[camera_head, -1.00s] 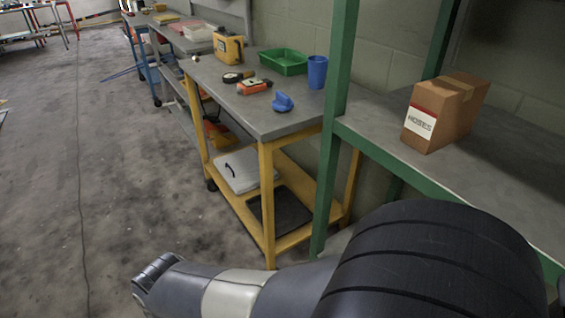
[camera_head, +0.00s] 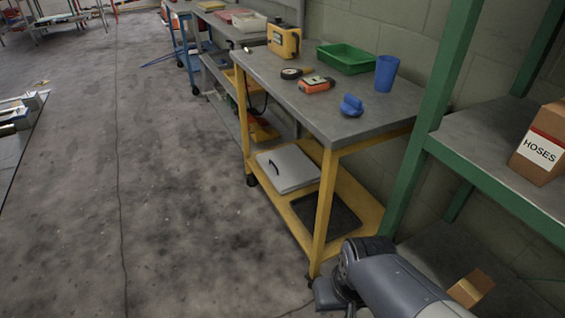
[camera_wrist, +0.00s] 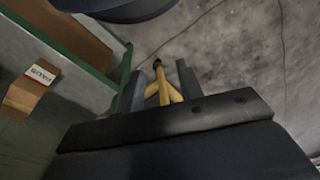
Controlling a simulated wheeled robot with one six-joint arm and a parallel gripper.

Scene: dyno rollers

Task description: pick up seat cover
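I cannot tell for sure which thing is the seat cover. A flat pale grey item (camera_head: 288,168) with a black strip or handle lies on the lower shelf of the yellow-framed bench, next to a flat black item (camera_head: 326,214). My gripper (camera_wrist: 158,86) is open in the wrist view, with two dark fingers apart. The yellow bench frame (camera_wrist: 162,88) shows beyond and between them, and nothing is visibly held. In the head view my arm is at the lower right, in front of the bench, and my fingers are not clearly seen there.
The bench top (camera_head: 345,125) holds a blue cup (camera_head: 386,74), green tray (camera_head: 346,58), yellow device (camera_head: 284,40), orange device (camera_head: 316,84) and blue part (camera_head: 351,106). A green-framed shelf (camera_head: 475,135) with a HOSES box (camera_head: 542,147) stands right. Open floor (camera_head: 180,215) lies left.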

